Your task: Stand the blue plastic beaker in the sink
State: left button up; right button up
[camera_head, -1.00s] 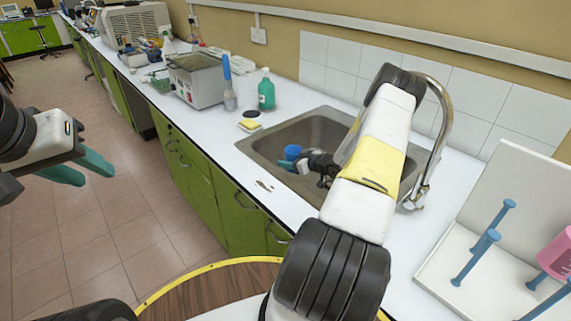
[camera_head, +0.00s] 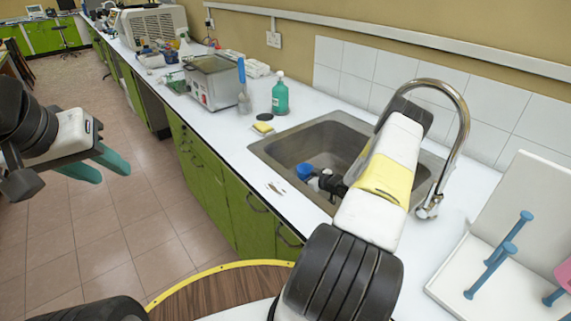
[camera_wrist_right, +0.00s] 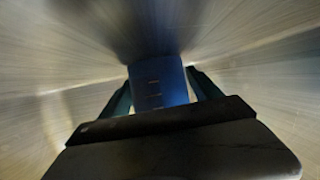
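The blue plastic beaker (camera_head: 304,171) is inside the basin of the sink (camera_head: 262,150), near its left side in the head view. My right gripper (camera_head: 318,179) reaches down into the sink at the beaker. In the right wrist view the beaker (camera_wrist_right: 158,85), with measuring marks on its side, sits between the two teal fingers, which appear closed against it. Its contact with the sink bottom is hidden. My left gripper (camera_head: 102,169) is over the floor at the left, its fingers apart and empty.
A curved metal tap (camera_head: 461,130) rises at the sink's right rear. A white rack (camera_head: 455,275) with blue pegs is at the right.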

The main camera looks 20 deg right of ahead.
dwell(0.3)
jog(key=shift+s+d+r, duration=0.1)
jog(key=shift+r, duration=0.1)
jog(key=v, duration=1.1)
jog(key=shift+s+r, duration=0.1)
jog(key=shift+r, duration=0.05)
jog(key=shift+d+r, duration=0.15)
jog(key=shift+r, duration=0.15)
jog(key=w+r+g+h, duration=0.2)
jog(key=w+r+h, duration=0.25)
jog(key=r, duration=1.05)
jog(key=s+a+r+m+g+h, duration=0.1)
jog(key=s+a+r, duration=0.15)
jog(key=r, duration=0.45)
jog(key=s+a+r+m+h, duration=0.1)
jog(key=a+r, duration=0.3)
jog(key=r, duration=0.3)
jog(key=s+a+r+g+y, duration=0.1)
jog(key=s+a+r, duration=0.2)
jog(key=s+a, duration=0.3)
jog(key=s+a+r+m+g+y, duration=0.1)
jog(key=s+a+r, duration=0.2)
jog(key=s+a, duration=0.4)
jog(key=s+a+r+m+g+y, duration=0.1)
jog(key=s+a+r, duration=0.3)
jog(key=s, duration=1.1)
jog(key=a, duration=0.2)
jog(key=shift+a, duration=0.35)
